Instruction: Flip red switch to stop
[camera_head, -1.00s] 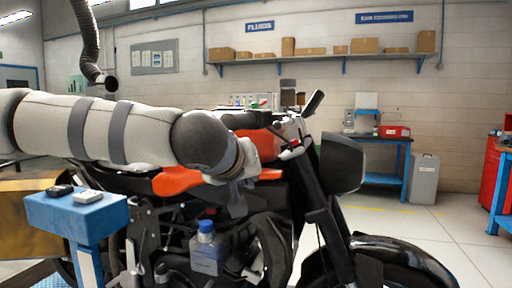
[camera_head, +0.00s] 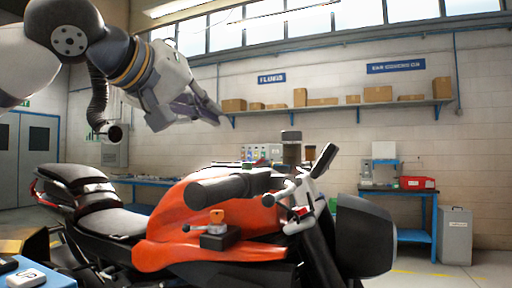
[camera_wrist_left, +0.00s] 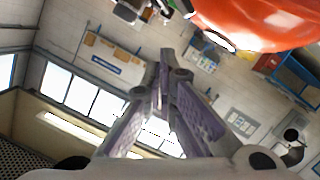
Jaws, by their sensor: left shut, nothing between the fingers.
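The motorcycle (camera_head: 165,240) has an orange tank and a black handlebar grip (camera_head: 220,190) pointing toward me. A small red switch-like part (camera_head: 299,211) sits on a light housing by the handlebar. My left gripper (camera_head: 216,114) is raised above the tank, apart from the bike, shut and empty. Its fingers (camera_wrist_left: 165,70) meet in the left wrist view, with the orange tank (camera_wrist_left: 265,22) at the top.
A wall shelf (camera_head: 340,106) holds several boxes. A blue bench (camera_head: 410,200) with a red bin (camera_head: 417,183) and a grey bin (camera_head: 456,235) stand at the back right. A hanging hose (camera_head: 98,105) is behind my left arm. The air above the tank is free.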

